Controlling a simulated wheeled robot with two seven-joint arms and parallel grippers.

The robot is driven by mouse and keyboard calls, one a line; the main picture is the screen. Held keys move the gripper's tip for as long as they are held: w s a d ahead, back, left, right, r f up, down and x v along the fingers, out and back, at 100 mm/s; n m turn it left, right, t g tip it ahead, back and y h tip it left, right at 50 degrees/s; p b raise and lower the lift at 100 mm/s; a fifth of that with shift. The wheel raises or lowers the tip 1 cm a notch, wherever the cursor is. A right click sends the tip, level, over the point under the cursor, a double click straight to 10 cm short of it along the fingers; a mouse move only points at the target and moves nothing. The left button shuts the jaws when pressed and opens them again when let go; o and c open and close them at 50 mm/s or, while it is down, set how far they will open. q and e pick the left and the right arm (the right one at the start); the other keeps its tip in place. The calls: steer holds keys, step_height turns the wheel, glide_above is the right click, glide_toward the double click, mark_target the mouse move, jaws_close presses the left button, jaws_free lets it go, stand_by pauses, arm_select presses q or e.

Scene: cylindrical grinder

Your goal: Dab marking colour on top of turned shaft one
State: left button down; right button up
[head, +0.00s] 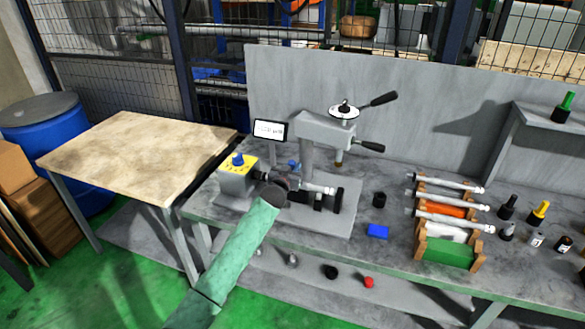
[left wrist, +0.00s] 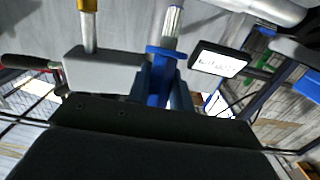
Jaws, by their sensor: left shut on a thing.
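My left gripper (head: 283,183) reaches in from the lower left to the machine on the bench. In the left wrist view its fingers (left wrist: 162,88) are shut on a blue-handled tool (left wrist: 160,72) with a blue collar and a pale, ribbed end. A little blue (head: 293,163) shows beside the gripper in the head view. A pale metal shaft (head: 318,188) lies level in the machine, just right of the gripper. Several similar shafts (head: 447,219) lie across a wooden rack (head: 479,243) on the right. I cannot tell which is shaft one, nor whether the tool touches a shaft. My right gripper is out of view.
The machine's upright head (head: 326,130) with black handles stands behind the gripper; a small display (head: 270,130) is to its left. A blue block (head: 377,231) and a black cup (head: 379,199) stand between machine and rack. Several bottles (head: 539,212) are far right. The wooden-topped table (head: 140,145) is bare.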

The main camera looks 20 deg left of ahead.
arm_select(q)
steer(key=shift+f, duration=0.55)
stand_by(1.4)
steer(key=shift+r, duration=0.1)
steer(key=shift+r+p, duration=2.15)
steer(key=shift+r, duration=1.3)
